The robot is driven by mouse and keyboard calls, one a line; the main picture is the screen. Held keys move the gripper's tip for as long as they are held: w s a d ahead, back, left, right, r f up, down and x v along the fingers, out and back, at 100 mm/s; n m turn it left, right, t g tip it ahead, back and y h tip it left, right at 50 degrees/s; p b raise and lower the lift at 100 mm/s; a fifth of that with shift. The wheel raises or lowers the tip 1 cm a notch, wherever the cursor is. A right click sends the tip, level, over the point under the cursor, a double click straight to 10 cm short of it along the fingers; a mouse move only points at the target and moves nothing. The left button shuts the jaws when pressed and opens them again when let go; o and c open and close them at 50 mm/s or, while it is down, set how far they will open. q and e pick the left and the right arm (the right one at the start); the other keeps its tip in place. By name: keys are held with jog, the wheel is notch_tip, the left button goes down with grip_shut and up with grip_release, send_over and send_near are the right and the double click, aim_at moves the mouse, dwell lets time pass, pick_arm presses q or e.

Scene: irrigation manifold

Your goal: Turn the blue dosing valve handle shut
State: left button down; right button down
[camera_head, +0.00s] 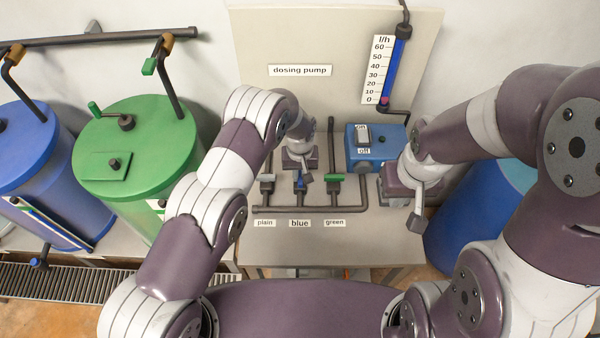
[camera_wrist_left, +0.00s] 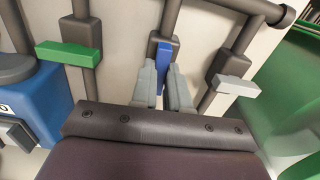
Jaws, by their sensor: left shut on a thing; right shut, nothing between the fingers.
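The blue dosing valve handle (camera_wrist_left: 164,58) stands between my left gripper's fingertips (camera_wrist_left: 165,85) in the left wrist view and points along its pipe. In the head view the blue handle (camera_head: 300,184) shows only in part at my left gripper (camera_head: 303,178), above the "blue" label (camera_head: 300,223). My left gripper is shut on this handle. My right gripper (camera_head: 416,220) is shut and empty, to the right of the manifold and in front of the pump box. The far side of the blue valve is hidden by my left wrist.
The plain valve's white handle (camera_head: 267,177) and the green valve's handle (camera_head: 335,177) lie crosswise to their pipes, close on either side. The blue pump box (camera_head: 366,155) has an on/off switch (camera_head: 362,134). The flow gauge (camera_head: 396,65) has a pink float near 0.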

pick_arm(q)
jog(key=n+b, duration=0.4)
jog(key=b, duration=0.1)
jog(key=shift+f+n, duration=0.25)
jog(key=shift+n, duration=0.05)
jog(key=n+b, duration=0.3)
jog(key=shift+r+n, duration=0.1)
jog(key=shift+n, duration=0.2)
jog(key=n+b, duration=0.2)
jog(key=n, duration=0.2)
jog(key=shift+r+n+b, duration=0.1)
jog(key=shift+n+b, duration=0.2)
jog(key=shift+b, duration=0.1)
jog(key=n+b, duration=0.1)
jog(key=n, duration=0.3)
jog(key=shift+r+n+b, duration=0.1)
jog(key=shift+n+b, duration=0.2)
jog(key=shift+b, duration=0.05)
jog(key=c, duration=1.1)
grip_release()
